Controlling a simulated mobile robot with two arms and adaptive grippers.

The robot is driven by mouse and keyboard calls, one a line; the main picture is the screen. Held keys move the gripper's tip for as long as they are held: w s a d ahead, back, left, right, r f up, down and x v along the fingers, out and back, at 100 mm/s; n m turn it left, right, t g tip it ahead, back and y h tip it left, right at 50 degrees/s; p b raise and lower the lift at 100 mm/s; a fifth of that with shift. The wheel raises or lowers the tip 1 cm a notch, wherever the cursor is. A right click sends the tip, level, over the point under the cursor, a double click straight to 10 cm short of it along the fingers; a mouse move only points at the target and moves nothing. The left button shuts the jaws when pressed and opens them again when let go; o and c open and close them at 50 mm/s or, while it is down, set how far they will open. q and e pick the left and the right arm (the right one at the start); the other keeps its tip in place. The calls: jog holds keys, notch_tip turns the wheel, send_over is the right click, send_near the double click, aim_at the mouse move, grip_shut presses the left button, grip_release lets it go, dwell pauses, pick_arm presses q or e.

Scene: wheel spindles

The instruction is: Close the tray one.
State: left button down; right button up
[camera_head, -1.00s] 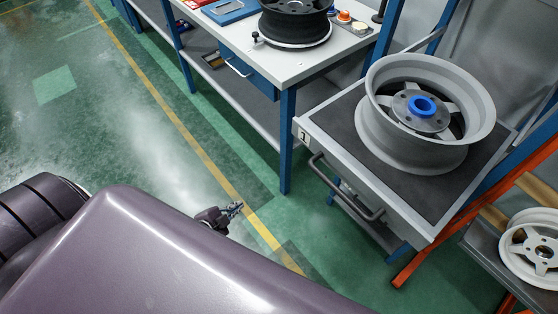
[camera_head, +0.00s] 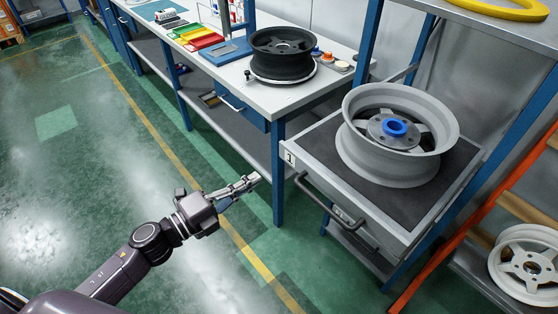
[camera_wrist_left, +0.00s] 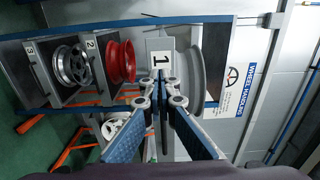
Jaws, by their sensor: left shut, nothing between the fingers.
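Tray one (camera_head: 318,172) is a grey pull-out tray with a dark mat, a "1" label and a dark bar handle (camera_head: 325,203) on its front. It stands pulled out from the blue-framed rack. A grey wheel rim (camera_head: 400,150) with a blue hub piece (camera_head: 395,127) lies on it. My left gripper (camera_head: 250,182) is shut and empty, left of the tray front and apart from the handle. In the left wrist view its fingers (camera_wrist_left: 160,80) are together in front of the "1" label (camera_wrist_left: 160,58). My right gripper is not seen.
A workbench (camera_head: 270,95) with a black wheel (camera_head: 283,55) stands left of the tray. A white wheel (camera_head: 527,265) is at the lower right beside an orange rail (camera_head: 440,245). Trays with a red wheel (camera_wrist_left: 119,61) and a silver wheel (camera_wrist_left: 70,65) show in the wrist view. Green floor is clear at left.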

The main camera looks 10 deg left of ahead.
aim_at(289, 158)
pick_arm(q)
jog(key=p+x, duration=0.2)
jog(key=x, duration=0.6)
jog(key=shift+w+d+r+p, duration=0.1)
jog(key=shift+w+d+p, duration=0.15)
jog(key=shift+p, duration=0.15)
jog(key=shift+w+d, duration=0.25)
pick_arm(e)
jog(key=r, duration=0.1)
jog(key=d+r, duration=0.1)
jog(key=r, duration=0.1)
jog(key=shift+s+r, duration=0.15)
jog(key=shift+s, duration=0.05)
pick_arm(q)
jog(key=shift+w, duration=0.1)
